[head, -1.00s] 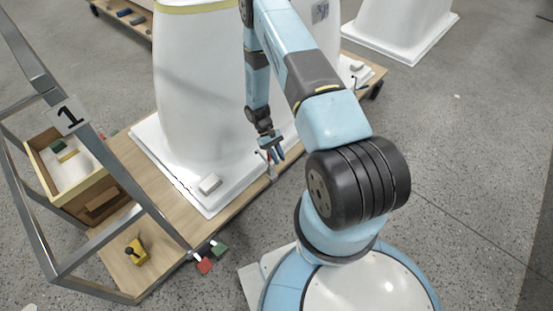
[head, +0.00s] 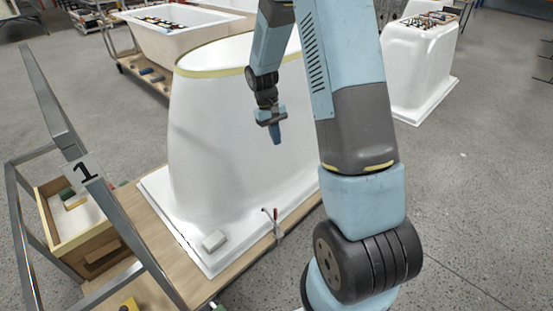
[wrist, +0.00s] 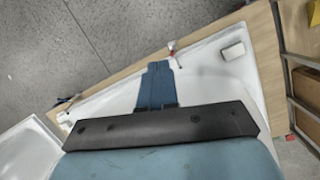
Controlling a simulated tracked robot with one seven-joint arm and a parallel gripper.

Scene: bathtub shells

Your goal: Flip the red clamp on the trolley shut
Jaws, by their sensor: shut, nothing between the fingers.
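The red clamp (head: 276,215) sits on the near edge of the wooden trolley (head: 162,228), beside the rim of the white shell (head: 230,135). Its red handle stands up from the metal base. It also shows in the wrist view (wrist: 172,47), just beyond my fingertips. My gripper (head: 277,141) is shut and empty, pointing down in front of the shell, above the clamp and apart from it. Its blue fingers are together in the wrist view (wrist: 158,68).
A grey metal frame with a "1" sign (head: 82,170) stands at the left, by a wooden box (head: 88,250) with blocks. A white block (head: 214,241) lies on the shell's rim. Another shell (head: 420,70) stands at the back right. Floor right of my arm is clear.

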